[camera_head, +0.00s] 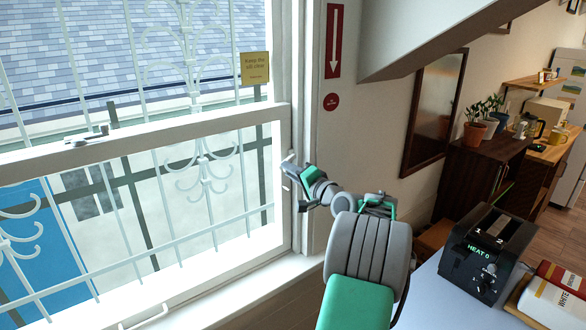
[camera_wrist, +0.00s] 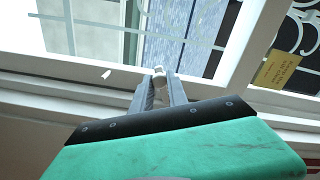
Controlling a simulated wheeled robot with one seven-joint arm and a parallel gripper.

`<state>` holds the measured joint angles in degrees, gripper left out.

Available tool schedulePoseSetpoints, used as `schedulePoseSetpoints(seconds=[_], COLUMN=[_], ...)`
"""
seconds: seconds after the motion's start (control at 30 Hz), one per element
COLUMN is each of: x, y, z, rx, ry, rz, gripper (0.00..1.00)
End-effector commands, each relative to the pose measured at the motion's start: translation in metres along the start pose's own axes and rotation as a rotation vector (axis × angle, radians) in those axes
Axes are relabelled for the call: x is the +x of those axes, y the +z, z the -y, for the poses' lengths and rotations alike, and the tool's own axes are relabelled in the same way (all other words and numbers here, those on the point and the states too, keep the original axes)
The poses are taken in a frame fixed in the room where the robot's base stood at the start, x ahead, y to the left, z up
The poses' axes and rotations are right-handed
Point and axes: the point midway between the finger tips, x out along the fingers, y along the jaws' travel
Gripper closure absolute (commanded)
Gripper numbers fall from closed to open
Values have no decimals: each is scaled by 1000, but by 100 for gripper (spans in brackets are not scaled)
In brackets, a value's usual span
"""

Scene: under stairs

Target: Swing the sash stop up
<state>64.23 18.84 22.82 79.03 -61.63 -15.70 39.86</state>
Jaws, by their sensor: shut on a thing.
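My gripper (camera_head: 290,170) is at the right side of the window frame, near the right end of the sash rail (camera_head: 200,125). In the wrist view my gripper (camera_wrist: 160,80) has its two grey fingers closed together on a small pale piece, which looks like the sash stop (camera_wrist: 159,70). Only its tip shows past the fingertips; the fingers hide the rest, so its exact angle is unclear. In the head view the stop cannot be told apart from my fingers. A second small white piece (camera_wrist: 106,74) sticks out of the frame left of my fingers.
A latch (camera_head: 87,135) sits on the sash rail. A yellow note (camera_head: 254,68) is on the glass. A red arrow sign (camera_head: 334,41) is on the wall beside the frame. The sloping stair underside hangs above.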

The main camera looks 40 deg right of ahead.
Motion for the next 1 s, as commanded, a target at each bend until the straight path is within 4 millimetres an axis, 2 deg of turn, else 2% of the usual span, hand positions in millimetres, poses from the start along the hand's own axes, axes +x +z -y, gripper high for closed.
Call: schedulePoseSetpoints(seconds=[0.1,0.5,1.0], x=[0,0,0], y=[-2,-4,-5], z=[10,19,20], rx=[103,358,426], ry=[-1,0,-1], rz=[0,-1,-1], gripper=[100,100,100])
